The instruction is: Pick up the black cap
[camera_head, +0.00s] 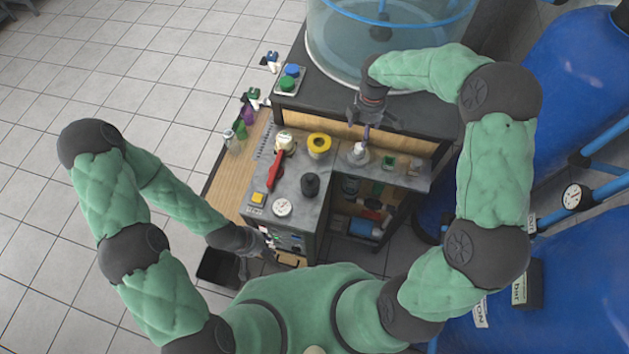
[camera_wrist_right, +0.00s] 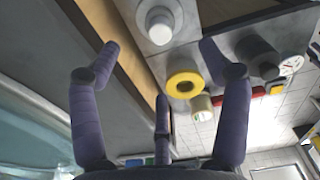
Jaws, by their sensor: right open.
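The black cap (camera_head: 310,184) stands upright on the grey bench top, left of the middle of the head view. In the right wrist view the black cap (camera_wrist_right: 258,56) shows as a dark cylinder right of the fingers, beside a gauge. My right gripper (camera_head: 368,128) is open and empty, above the back right of the bench, up and to the right of the cap and apart from it. Its three spread purple fingers show in the wrist view (camera_wrist_right: 160,70). My left gripper (camera_head: 262,243) is low by the bench's front left; its fingers are too small to read.
Near the cap are a yellow ring (camera_head: 319,145), a red-handled valve (camera_head: 276,167), a round gauge (camera_head: 282,207) and a yellow button (camera_head: 258,198). A white fitting (camera_head: 358,152) lies below my right gripper. A clear tank (camera_head: 385,40) stands behind; blue tanks (camera_head: 575,85) fill the right.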

